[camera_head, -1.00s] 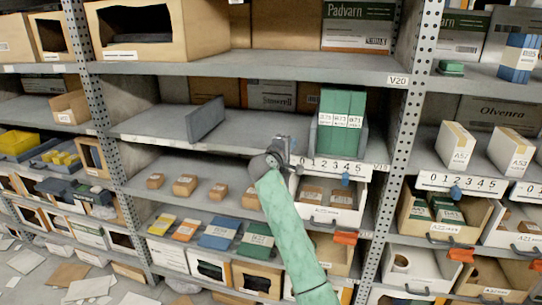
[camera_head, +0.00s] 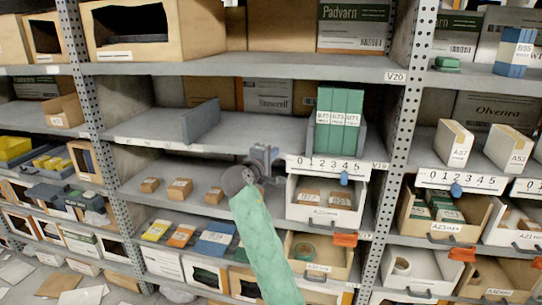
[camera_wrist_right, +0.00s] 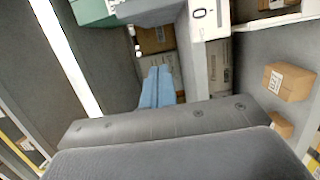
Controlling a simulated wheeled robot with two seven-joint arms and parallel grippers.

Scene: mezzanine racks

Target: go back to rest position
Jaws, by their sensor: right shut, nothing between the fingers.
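My right gripper (camera_head: 265,158) is at the end of my green-sleeved arm, in front of the rack's middle bay. It shows shut and empty, near the front edge of the shelf marked V19, left of the number strip (camera_head: 338,168). In the right wrist view its blue-grey fingers (camera_wrist_right: 157,88) are together, with nothing between them. My left gripper is in neither view.
Green boxes (camera_head: 338,120) stand upright on the V19 shelf beside a grey divider (camera_head: 202,118). Below the number strip, an open white drawer (camera_head: 325,213) holds small brown boxes. Small cartons (camera_head: 180,188) sit left of my arm. A perforated post (camera_head: 398,150) stands to the right.

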